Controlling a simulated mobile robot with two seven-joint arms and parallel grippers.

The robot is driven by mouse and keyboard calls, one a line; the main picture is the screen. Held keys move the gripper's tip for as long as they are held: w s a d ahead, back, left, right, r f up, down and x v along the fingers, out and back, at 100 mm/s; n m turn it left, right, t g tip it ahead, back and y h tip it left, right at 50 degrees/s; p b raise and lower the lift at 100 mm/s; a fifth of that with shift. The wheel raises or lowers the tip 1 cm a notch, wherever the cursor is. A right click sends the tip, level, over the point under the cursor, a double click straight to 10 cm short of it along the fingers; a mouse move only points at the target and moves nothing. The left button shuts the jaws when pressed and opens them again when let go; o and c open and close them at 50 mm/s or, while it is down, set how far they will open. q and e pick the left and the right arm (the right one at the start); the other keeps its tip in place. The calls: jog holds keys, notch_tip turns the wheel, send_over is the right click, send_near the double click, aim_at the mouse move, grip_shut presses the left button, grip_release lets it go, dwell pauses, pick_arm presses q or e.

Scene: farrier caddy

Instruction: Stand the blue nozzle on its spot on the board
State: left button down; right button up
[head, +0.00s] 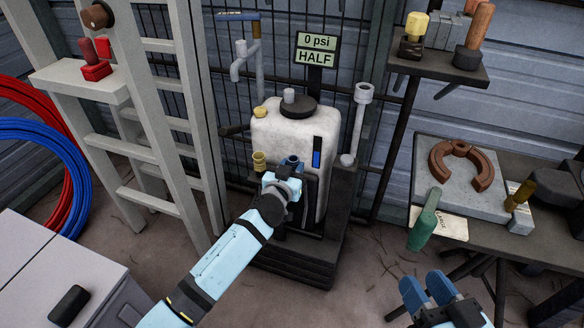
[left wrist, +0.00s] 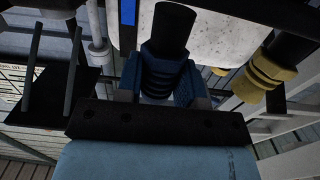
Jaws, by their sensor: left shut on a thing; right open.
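The blue nozzle (head: 291,162) is in front of the white tank in the head view. My left gripper (head: 283,180) is shut on it. In the left wrist view the blue nozzle (left wrist: 164,72) sits between the blue fingers (left wrist: 160,95), with a dark round stem against its collar. A grey board (head: 468,190) lies on the right-hand table, bearing a brown horseshoe-shaped piece (head: 462,160); no spot for the nozzle can be made out. My right gripper (head: 428,289) is open and empty at the lower right, apart from the table.
The white tank (head: 275,135) stands behind my left gripper. A brass nozzle (head: 259,162) is just left of it. A green cylindrical thing (head: 424,222) and a "LARGE" card (head: 452,225) are at the right-hand table's front edge. A ladder (head: 146,100) stands at left.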

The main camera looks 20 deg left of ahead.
pick_arm(q)
jog(key=shift+f+b, duration=0.4)
jog(key=shift+f, duration=0.1)
pick_arm(e)
jog(key=shift+f, duration=0.5)
pick_arm(q)
jog(key=c, duration=0.7)
grip_release()
jog(key=shift+r, duration=0.4)
notch_tip(320, 180, up, 14)
jog(key=p, duration=0.7)
notch_tip(320, 180, up, 4)
jog(key=p, duration=0.2)
send_over(292, 163)
jog(key=shift+r, duration=0.6)
pick_arm(e)
notch_tip(292, 163, up, 8)
jog(key=d+m+t, duration=0.1)
jog(key=t, duration=0.1)
jog(key=shift+d+f+h, duration=0.15)
jog(key=shift+d+h, duration=0.1)
jog(key=shift+h, duration=0.15)
